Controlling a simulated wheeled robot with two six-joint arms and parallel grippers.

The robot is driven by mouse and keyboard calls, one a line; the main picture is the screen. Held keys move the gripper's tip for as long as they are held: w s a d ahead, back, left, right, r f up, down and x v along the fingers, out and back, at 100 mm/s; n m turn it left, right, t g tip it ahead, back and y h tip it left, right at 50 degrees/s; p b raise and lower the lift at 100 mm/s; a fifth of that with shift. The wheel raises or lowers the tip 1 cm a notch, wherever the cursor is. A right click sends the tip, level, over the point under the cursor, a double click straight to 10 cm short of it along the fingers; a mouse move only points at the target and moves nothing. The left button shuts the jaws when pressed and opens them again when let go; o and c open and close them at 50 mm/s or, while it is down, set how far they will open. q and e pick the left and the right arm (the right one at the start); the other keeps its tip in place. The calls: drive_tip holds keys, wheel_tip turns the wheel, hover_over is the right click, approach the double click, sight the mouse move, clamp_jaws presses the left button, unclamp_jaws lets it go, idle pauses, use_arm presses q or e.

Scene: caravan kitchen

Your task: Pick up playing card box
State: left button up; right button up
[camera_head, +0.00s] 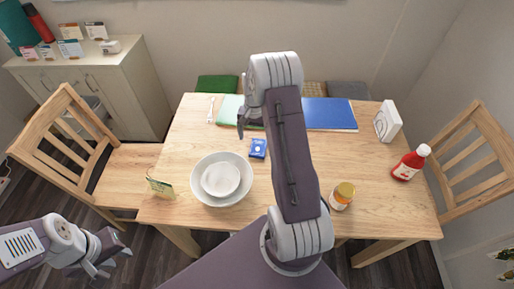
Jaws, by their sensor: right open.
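A small blue playing card box (258,148) lies on the wooden table, just right of the stacked white bowls. My right arm reaches across the table from the front. Its gripper (243,124) is above the table, beyond and slightly left of the card box, and is open. It looks apart from the box, and its fingers are partly hidden by the arm. My left gripper (115,262) is at the lower left, beside the table's front left corner. Its fingers look apart and empty.
White bowls (207,195) stand close left of the box. A jar (342,196), red bottle (408,163) and white box (387,121) are to the right. A blue folder (331,114) lies at the back. Chairs flank the table (182,146).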

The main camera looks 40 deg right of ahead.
sight(257, 153)
drive_tip(key=shift+d+f, duration=0.15)
drive_tip(key=shift+f, duration=0.25)
wheel_tip(257, 153, down, 3)
drive_tip(key=shift+f, duration=0.1)
drive_tip(key=f, duration=0.4)
drive_tip(key=shift+s+d+f, duration=0.1)
drive_tip(key=shift+s+f, duration=0.15)
drive_tip(key=shift+s, duration=0.1)
drive_tip(key=shift+f, duration=0.35)
drive_tip(key=shift+r, duration=0.15)
drive_tip(key=c, duration=1.5)
